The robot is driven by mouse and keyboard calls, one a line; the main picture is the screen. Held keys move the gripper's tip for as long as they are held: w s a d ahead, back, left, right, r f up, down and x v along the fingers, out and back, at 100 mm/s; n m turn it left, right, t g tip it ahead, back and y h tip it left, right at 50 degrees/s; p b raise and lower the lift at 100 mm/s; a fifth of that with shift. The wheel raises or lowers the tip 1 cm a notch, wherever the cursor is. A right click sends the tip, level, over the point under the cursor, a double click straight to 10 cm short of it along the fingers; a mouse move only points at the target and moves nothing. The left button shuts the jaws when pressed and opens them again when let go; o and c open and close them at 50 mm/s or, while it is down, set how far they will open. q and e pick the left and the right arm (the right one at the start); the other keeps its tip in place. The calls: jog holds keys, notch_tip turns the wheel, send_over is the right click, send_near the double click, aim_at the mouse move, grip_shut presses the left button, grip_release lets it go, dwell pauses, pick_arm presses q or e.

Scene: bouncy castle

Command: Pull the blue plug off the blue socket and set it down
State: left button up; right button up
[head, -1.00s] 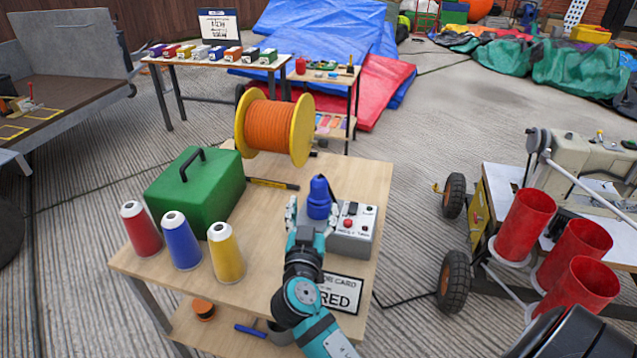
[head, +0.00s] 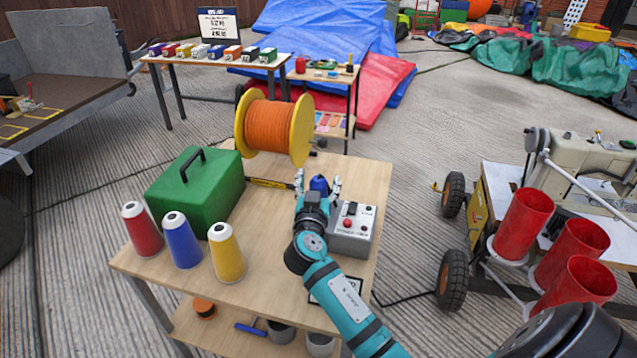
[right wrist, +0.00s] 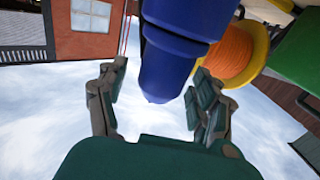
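The blue plug (head: 319,184) stands upright at the left end of a grey control box (head: 352,228) on the wooden table. My right gripper (head: 318,177) is in front of it, with one finger on each side. The right wrist view shows the plug (right wrist: 180,45) between the spread fingers, with gaps visible at its tapered end. The gripper is open. The blue socket under the plug is hidden in the head view by my gripper, so I cannot see how they join. My left gripper is not in view.
A card lies under my arm. Bare tabletop (head: 265,215) shows left of my gripper.

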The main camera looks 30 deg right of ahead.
grip_shut()
dwell(0.5)
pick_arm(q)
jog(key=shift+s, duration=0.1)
pick_arm(e)
jog(key=shift+r, duration=0.1)
jog(key=shift+r, duration=0.2)
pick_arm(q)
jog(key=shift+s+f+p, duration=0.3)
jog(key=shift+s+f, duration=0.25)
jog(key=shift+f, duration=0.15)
pick_arm(e)
jog(key=shift+r, duration=0.15)
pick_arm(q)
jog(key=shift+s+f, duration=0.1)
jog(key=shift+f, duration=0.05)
pick_arm(e)
jog(key=shift+r, duration=0.1)
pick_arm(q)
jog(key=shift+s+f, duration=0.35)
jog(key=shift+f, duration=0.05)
pick_arm(e)
jog(key=shift+r, duration=0.25)
pick_arm(q)
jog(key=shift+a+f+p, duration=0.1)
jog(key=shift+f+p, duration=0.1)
jog(key=shift+p, duration=0.1)
pick_arm(e)
jog(key=shift+r, duration=0.2)
